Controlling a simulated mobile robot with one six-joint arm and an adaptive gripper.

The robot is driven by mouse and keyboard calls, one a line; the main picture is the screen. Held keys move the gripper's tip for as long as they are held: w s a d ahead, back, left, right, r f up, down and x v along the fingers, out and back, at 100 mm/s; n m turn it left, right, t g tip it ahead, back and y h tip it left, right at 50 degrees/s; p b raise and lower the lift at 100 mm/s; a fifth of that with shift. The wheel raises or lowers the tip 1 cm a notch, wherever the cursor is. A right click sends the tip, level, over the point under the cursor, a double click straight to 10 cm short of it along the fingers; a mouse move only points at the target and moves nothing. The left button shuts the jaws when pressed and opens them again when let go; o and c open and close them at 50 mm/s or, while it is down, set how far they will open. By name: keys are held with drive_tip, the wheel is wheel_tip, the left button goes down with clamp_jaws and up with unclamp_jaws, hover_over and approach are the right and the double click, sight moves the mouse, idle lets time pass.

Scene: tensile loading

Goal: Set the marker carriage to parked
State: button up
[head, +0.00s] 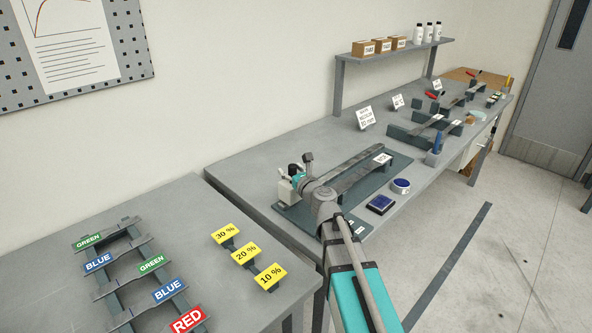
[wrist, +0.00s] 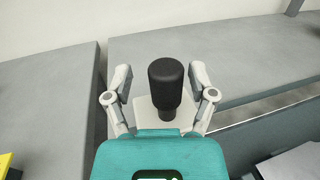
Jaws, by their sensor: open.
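The marker carriage appears as a pale block (wrist: 150,112) with an upright black knob (wrist: 165,85) on top. In the head view the pale block (head: 284,191) stands at the left end of a dark base plate (head: 290,214), partly hidden by my arm. My gripper (wrist: 160,92) is open, with one finger on each side of the knob. Small gaps show between the fingers and the knob, and it does not look gripped. In the head view my gripper (head: 296,172) is small and partly hidden behind my wrist.
A long grey bar (head: 350,172) lies along the plate. A blue pad (head: 381,204) and a round tin (head: 401,186) sit in front. Yellow percent signs (head: 246,252) and a rack of labelled specimens (head: 118,275) stand on the nearer table. A narrow gap separates the tables.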

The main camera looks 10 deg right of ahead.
drive_tip(key=shift+s+d, duration=0.1)
drive_tip(key=v, duration=0.7)
idle(0.4)
drive_tip(key=shift+s, duration=0.15)
